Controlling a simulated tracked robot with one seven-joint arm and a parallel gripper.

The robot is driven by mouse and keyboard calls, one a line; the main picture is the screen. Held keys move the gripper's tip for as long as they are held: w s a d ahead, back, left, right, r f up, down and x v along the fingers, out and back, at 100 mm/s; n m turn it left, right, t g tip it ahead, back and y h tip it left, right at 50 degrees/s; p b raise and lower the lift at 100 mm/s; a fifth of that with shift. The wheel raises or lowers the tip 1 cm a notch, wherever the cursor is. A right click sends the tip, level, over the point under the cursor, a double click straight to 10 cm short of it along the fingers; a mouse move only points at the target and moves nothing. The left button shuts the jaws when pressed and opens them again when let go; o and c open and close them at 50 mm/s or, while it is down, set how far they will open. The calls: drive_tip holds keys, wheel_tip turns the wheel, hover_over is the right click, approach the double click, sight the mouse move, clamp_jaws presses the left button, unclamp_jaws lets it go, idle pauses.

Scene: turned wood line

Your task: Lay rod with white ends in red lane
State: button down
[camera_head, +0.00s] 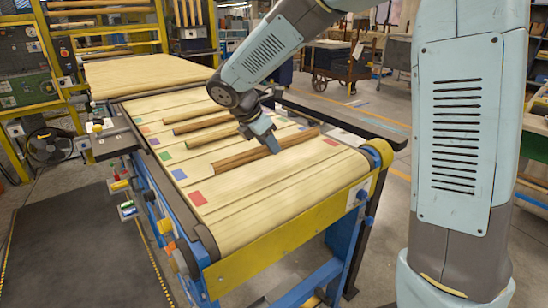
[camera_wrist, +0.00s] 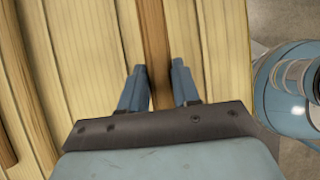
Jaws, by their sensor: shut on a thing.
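My gripper (camera_head: 270,145) is over the front half of the slatted table (camera_head: 250,217), shut on a brown rod (camera_head: 240,159). The rod lies along the lanes and sticks out on both sides of the fingers. In the wrist view, the rod (camera_wrist: 154,35) runs straight up from between the blue fingers (camera_wrist: 160,90). The colour of its ends cannot be made out, nor whether it touches the surface. The red lane has a red square (camera_head: 197,198) at its left end and another red square (camera_head: 331,142) at its right, nearer the front than the rod.
Other brown rods (camera_head: 201,124) lie in lanes farther back. A purple square (camera_head: 179,174) and a green square (camera_head: 164,155) mark neighbouring lanes. A dark rail (camera_head: 345,115) runs along the far right side. The front of the table is bare.

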sight(273, 166)
drive_tip(key=shift+w+d+f, duration=0.15)
drive_tip(key=shift+d+f, duration=0.1)
drive_tip(key=x, duration=0.3)
drive_tip(key=shift+a+f, duration=0.15)
drive_tip(key=shift+f, duration=0.75)
drive_tip(key=c, duration=0.8)
unclamp_jaws()
